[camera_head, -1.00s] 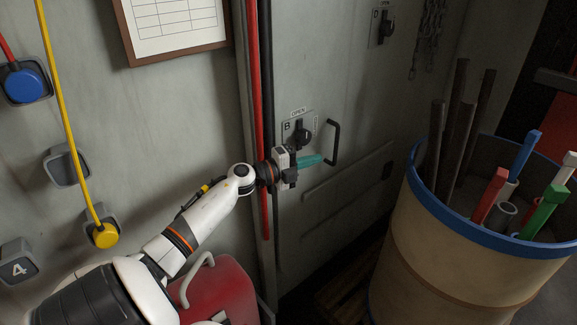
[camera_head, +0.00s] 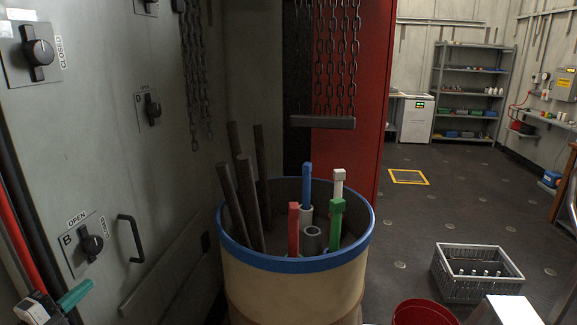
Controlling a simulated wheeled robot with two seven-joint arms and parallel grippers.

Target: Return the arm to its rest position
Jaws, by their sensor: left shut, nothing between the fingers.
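My left gripper (camera_head: 74,296) shows at the lower left corner, with its teal fingertips shut and nothing between them. Most of its arm is outside the picture. The gripper is just below the knob marked B (camera_head: 91,245), in front of the grey door panel (camera_head: 165,195), and looks apart from the knob. My right gripper is not in view.
A black door handle (camera_head: 131,238) stands right of knob B. A blue-rimmed drum (camera_head: 290,292) with dark bars and coloured-handled items stands in the middle. A grey crate (camera_head: 470,290) and a red bucket (camera_head: 424,312) stand at lower right. Open floor (camera_head: 430,215) lies behind.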

